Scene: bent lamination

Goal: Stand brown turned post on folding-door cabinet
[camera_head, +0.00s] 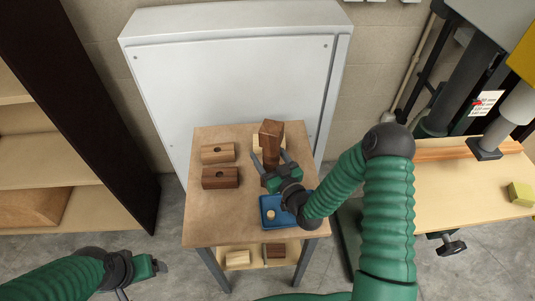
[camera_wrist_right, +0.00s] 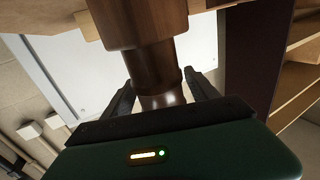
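The brown turned post (camera_head: 271,149) stands at the back of the small wooden table, its wider square part uppermost in the head view. It also shows in the right wrist view (camera_wrist_right: 158,66), where its turned neck lies between the fingers. My right gripper (camera_head: 269,158) is open, its fingers on either side of the post with small gaps visible. Any light contact is hard to judge. My left gripper (camera_head: 158,266) is low at the left, away from the table; its finger opening is unclear. A tall grey-white cabinet (camera_head: 230,75) stands behind the table.
On the table (camera_head: 215,225) are a light holed block (camera_head: 218,153), a dark holed block (camera_head: 220,178) and a blue tray (camera_head: 268,224) holding a small pale piece. A pale block is partly hidden behind the post. Shelves stand left, a workbench (camera_head: 450,190) right.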

